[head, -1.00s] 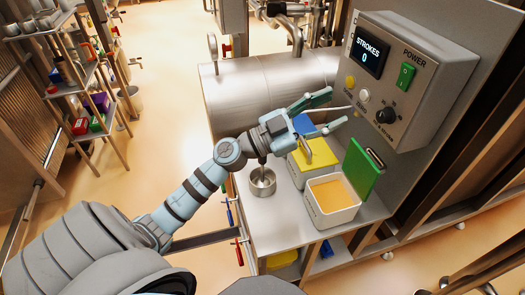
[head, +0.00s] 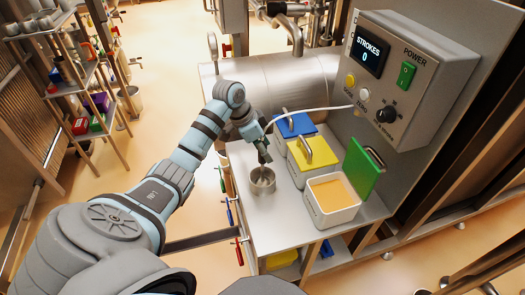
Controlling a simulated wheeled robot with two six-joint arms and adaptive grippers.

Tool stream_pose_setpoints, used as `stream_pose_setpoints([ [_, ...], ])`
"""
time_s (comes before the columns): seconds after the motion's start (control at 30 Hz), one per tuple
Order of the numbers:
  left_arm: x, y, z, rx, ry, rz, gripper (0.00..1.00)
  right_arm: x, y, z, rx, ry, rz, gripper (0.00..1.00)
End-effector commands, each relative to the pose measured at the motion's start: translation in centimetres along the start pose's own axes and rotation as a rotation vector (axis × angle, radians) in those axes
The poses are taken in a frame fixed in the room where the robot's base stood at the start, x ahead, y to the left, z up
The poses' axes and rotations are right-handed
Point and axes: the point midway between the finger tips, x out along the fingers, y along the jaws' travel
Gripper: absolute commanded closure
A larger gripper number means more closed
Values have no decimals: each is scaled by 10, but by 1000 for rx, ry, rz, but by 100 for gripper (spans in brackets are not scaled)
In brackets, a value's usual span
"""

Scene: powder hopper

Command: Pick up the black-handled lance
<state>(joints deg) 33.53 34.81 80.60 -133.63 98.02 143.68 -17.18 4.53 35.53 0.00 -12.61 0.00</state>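My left gripper (head: 264,152) points down just above a small metal cup (head: 262,181) on the steel bench. Its fingers look close together, but their gap is too small to judge. A thin pale piece shows between the fingertips and the cup; I cannot tell whether it is part of the lance or whether the gripper holds it. A white hose (head: 315,109) runs from below the control box to behind the gripper. No black handle can be made out; the gripper may hide it. My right gripper is out of view.
Right of the cup stand an open white bin of orange powder (head: 333,196) with a raised green lid (head: 362,170), a yellow-lidded bin (head: 314,152) and a blue-lidded bin (head: 294,123). The control box (head: 411,80) reads 0 strokes. A red-handled tool (head: 238,250) hangs at the bench side.

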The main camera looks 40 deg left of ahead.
Motion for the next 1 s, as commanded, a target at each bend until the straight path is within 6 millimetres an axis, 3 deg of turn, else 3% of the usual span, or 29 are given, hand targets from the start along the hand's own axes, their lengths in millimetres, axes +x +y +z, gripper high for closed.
stream_pose_setpoints([
  [0.13, 24, 0, 0, 1, 1, 2, 54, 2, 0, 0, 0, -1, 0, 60],
  [0.37, 26, -1, 0, 1, 0, 0, 56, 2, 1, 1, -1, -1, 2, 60],
  [0.63, 26, -1, 0, 2, 1, 0, 99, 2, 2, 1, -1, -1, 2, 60],
  [1.0, 25, 0, -1, 2, 2, 1, 100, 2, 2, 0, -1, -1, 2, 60],
])
